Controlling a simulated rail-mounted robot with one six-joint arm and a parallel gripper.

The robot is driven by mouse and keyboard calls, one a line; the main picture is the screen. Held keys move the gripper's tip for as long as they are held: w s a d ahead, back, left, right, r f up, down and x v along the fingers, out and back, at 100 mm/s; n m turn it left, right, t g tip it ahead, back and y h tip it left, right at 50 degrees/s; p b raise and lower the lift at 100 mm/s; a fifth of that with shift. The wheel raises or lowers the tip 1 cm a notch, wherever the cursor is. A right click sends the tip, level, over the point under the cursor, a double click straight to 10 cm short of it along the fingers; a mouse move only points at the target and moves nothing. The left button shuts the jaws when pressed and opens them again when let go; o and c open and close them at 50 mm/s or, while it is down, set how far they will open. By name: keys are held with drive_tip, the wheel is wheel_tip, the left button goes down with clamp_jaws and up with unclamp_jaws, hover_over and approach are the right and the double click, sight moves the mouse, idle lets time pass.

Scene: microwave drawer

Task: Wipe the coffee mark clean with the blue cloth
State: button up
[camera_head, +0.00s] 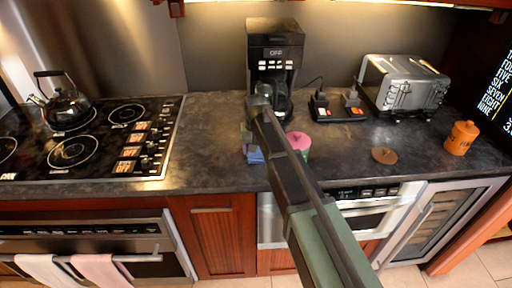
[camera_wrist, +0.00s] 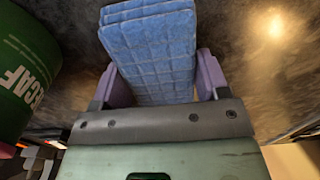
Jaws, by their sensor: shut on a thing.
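The blue cloth (camera_wrist: 152,50) is folded and held between the two purple fingers of my gripper (camera_wrist: 158,80) in the wrist view. In the head view the cloth (camera_head: 255,156) shows as a small blue patch beside my gripper (camera_head: 250,143), over the dark counter near its front edge. I cannot tell whether the cloth touches the counter. The coffee mark (camera_head: 384,156) is a round brown spot on the counter, well to the right of my gripper. It is not visible in the wrist view.
A green can with a pink lid (camera_head: 299,141) stands close to the right of my gripper. An orange jar (camera_head: 461,138) stands right of the mark. A toaster (camera_head: 403,84), a coffee maker (camera_head: 275,58) and a black-and-red device (camera_head: 338,106) are behind. The stove (camera_head: 92,140) is left.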

sight(229, 154)
drive_tip(key=shift+w+a, duration=0.1)
drive_tip(key=shift+a, duration=4.75)
drive_tip(key=shift+d, duration=0.15)
drive_tip(key=shift+d, duration=4.95)
drive_tip(key=shift+a, duration=5.1)
drive_tip(key=shift+r, duration=0.1)
